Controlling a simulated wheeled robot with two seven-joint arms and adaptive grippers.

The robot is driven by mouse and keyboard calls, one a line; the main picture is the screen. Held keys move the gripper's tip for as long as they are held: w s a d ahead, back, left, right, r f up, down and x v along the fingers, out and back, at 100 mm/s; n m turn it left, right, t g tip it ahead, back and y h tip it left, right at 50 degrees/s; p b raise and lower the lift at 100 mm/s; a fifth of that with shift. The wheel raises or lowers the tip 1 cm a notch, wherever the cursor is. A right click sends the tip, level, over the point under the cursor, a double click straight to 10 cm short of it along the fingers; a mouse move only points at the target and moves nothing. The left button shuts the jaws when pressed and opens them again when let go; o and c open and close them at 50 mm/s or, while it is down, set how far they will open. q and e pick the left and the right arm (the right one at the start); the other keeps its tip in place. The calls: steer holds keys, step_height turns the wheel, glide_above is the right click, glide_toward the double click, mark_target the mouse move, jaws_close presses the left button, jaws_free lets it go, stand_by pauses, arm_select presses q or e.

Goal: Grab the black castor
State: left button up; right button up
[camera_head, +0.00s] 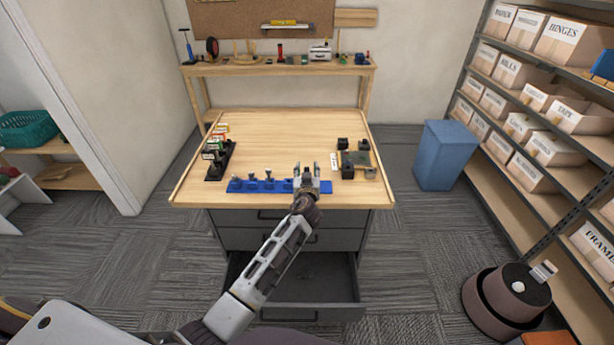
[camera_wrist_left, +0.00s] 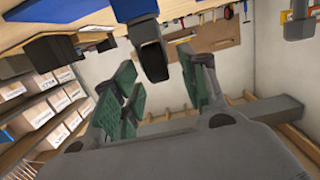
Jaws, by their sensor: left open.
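My left gripper (camera_head: 307,171) is over the front edge of the bench, at the right end of a blue rack (camera_head: 240,186). Its two fingers are spread apart. In the left wrist view, a dark, rounded piece, which looks like the black castor (camera_wrist_left: 152,60), stands between the green finger pads with a gap to the right pad. Contact with the left pad cannot be told. In the head view the gripper mostly hides this piece. My right gripper is not in view.
A black holder (camera_head: 217,165) with small boxes stands at the bench's left. Dark blocks (camera_head: 348,170) surround a greenish board at the right, beside a white card (camera_head: 334,161). The middle of the bench (camera_head: 285,140) is clear. A drawer (camera_head: 310,275) stands open below.

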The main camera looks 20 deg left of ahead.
arm_select(q)
jaws_close()
stand_by(0.4)
step_height(320, 180, up, 10)
steer(key=shift+b, duration=0.4)
stand_by(0.7)
